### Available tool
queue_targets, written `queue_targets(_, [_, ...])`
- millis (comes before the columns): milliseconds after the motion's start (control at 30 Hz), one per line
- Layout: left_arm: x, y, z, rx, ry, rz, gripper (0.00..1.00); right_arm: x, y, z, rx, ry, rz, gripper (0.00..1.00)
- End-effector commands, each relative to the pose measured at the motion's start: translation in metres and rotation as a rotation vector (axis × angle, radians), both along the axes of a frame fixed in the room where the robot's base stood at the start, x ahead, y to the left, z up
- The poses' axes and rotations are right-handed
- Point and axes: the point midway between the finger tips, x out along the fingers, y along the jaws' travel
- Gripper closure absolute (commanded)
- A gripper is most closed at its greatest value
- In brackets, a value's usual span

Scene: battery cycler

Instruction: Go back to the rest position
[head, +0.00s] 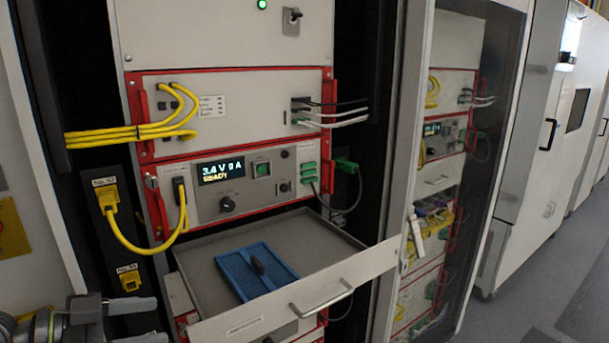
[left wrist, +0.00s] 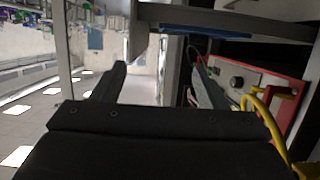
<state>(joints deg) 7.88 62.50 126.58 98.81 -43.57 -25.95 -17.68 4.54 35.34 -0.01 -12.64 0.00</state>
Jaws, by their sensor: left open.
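My left gripper (head: 160,321) is at the lower left of the head view, in front of the rack. Its two dark fingers are apart with nothing between them. In the left wrist view the fingers of this gripper (left wrist: 158,75) also stand apart and empty. The open drawer (head: 330,283) is to its right, and the gripper is not touching it. My right gripper is in neither view.
A glass door (head: 445,170) stands open at right; grey floor (head: 530,300) is clear beyond.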

Motion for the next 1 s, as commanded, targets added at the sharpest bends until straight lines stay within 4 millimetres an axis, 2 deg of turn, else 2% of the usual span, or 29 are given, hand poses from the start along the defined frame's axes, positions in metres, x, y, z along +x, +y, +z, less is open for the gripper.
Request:
queue_targets(67, [-0.001,0.000,-0.003,0.002,0.003,0.002,0.33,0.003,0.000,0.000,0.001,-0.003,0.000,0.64])
queue_targets(267, [-0.008,-0.003,-0.033,0.040,0.037,0.020,0.33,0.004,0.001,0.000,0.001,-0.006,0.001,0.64])
queue_targets(567, [-0.024,-0.004,-0.091,0.120,0.110,0.082,0.33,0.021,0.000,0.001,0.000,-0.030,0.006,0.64])
queue_targets(767, [-0.047,-0.003,-0.149,0.202,0.203,0.184,0.33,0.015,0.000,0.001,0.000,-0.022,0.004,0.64])
queue_targets(900, [-0.074,0.003,-0.196,0.281,0.310,0.319,0.33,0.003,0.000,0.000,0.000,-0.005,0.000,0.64])
queue_targets(1000, [-0.097,0.010,-0.226,0.337,0.398,0.435,0.33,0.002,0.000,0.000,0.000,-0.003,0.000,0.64])
